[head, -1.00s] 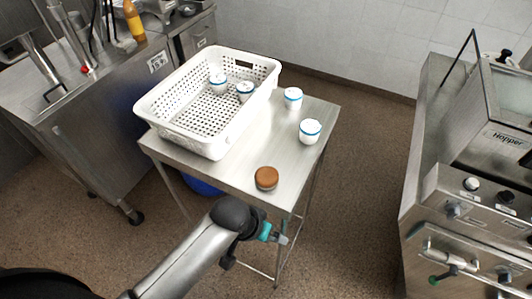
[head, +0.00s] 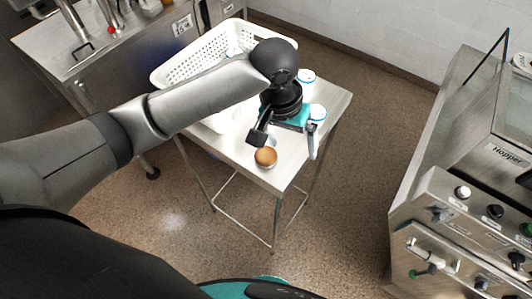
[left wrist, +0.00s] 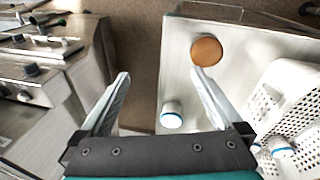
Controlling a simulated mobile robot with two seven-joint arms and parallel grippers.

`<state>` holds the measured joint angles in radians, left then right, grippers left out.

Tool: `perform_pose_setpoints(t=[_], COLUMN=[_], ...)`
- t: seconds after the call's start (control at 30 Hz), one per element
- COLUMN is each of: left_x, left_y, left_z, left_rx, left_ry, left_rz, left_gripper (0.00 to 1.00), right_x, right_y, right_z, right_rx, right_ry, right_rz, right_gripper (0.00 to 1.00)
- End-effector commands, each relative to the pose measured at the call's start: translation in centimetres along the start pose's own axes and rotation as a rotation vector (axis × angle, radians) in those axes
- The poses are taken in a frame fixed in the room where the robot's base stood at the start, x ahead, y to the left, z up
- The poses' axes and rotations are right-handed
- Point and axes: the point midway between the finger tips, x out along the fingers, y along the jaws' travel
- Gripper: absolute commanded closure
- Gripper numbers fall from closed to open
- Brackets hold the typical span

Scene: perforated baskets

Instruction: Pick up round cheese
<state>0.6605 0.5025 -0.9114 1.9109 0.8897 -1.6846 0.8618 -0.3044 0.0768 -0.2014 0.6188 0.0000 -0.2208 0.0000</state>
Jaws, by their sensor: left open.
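The round cheese (head: 266,157) is a small brown-topped disc near the front corner of the steel table (head: 240,150). In the left wrist view the cheese (left wrist: 206,51) lies at the upper middle, close to the tip of the right-hand finger. My left gripper (head: 285,145) is over the table, pointing down beside the cheese. It is open, with nothing between its fingers. In the left wrist view the gap between the fingertips (left wrist: 160,75) is left of the cheese, over the table edge. My right gripper is in neither view.
A white perforated basket (head: 185,68) stands on the table's back left, partly hidden by my arm. A steel machine (head: 440,210) stands at the right.

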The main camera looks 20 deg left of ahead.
Motion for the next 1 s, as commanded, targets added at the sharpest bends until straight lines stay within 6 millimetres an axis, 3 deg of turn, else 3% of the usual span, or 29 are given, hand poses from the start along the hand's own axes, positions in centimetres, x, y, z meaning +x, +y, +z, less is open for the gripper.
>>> perform_pose_setpoints(t=[0.2, 0.43, 0.57, 0.8, 1.0], left_x=[-3.8, -5.3, -3.8, 1.3, 3.9], left_y=[-3.6, -5.2, -5.5, -6.4, -6.8], left_z=[-1.8, -2.1, -1.9, -1.4, -1.2], left_rx=[-0.134, -0.210, -0.216, -0.215, -0.213], left_ry=[-0.056, -0.081, -0.087, -0.085, -0.083], left_rz=[-0.128, -0.180, -0.183, -0.181, -0.180], left_gripper=[0.00, 0.00, 0.00, 0.00, 0.00], right_x=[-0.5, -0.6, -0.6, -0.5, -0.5], right_y=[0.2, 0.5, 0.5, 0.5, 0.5], right_z=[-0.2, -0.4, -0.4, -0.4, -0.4], right_rx=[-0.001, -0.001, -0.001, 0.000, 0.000], right_ry=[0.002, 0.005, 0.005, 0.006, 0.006], right_rz=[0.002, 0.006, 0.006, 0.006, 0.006], right_gripper=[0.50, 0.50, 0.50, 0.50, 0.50])
